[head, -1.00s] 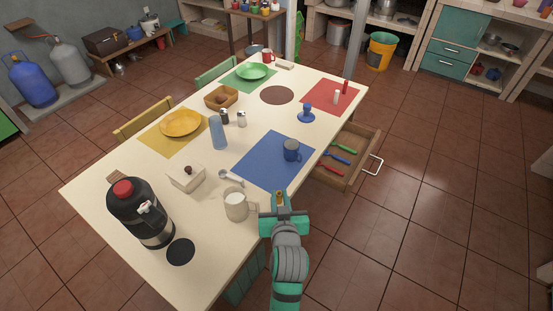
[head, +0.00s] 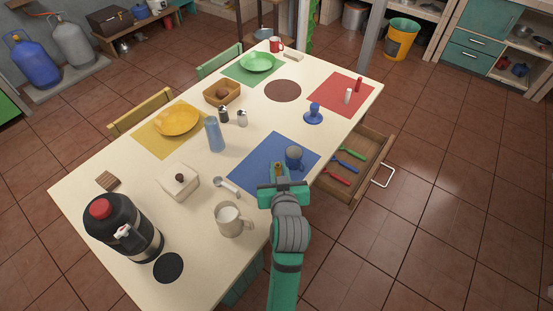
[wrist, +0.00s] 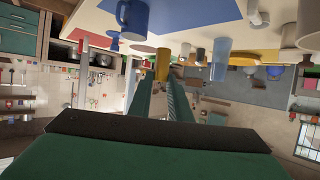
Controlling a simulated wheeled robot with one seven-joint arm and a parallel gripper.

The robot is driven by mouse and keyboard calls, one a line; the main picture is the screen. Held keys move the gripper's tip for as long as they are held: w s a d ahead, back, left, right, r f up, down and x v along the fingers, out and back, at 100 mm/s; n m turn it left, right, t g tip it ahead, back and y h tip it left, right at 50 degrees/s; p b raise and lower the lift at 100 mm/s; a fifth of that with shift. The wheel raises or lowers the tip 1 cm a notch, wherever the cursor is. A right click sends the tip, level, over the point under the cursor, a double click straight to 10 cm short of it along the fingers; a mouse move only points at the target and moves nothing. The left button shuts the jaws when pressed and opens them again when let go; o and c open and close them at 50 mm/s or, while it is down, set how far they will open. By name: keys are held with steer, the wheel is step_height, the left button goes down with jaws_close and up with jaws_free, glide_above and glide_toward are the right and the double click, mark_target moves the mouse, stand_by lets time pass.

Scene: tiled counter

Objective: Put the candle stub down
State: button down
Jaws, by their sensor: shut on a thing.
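The candle stub is a small yellow-orange cylinder (wrist: 162,64), held upright-looking between the fingertips of my gripper (wrist: 162,80) in the wrist view. In the head view my gripper (head: 279,171) is shut on it, above the near right part of the blue mat (head: 250,163). Only a small orange bit of the stub (head: 279,167) shows there between the fingers. The height of the stub above the table cannot be told exactly.
A blue mug (head: 293,158) stands on the mat just beyond my gripper. An open drawer (head: 345,178) with cutlery juts out at right. The brown round mat (head: 283,90) is bare.

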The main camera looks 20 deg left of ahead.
steer(key=w+a+f, duration=0.1)
steer(key=w+f, duration=0.2)
steer(key=w+a+f, duration=0.1)
steer(key=w+f, duration=0.2)
steer(key=w, duration=0.1)
steer(key=w+a+f, duration=0.2)
steer(key=w+f, duration=0.1)
steer(key=shift+w+a, duration=0.1)
steer(key=shift+w, duration=0.3)
steer(key=shift+w+f, duration=0.3)
steer(key=shift+f, duration=1.45)
steer(key=c, duration=1.6)
jaws_free()
steer(key=shift+f, duration=0.15)
steer(key=shift+c, duration=0.2)
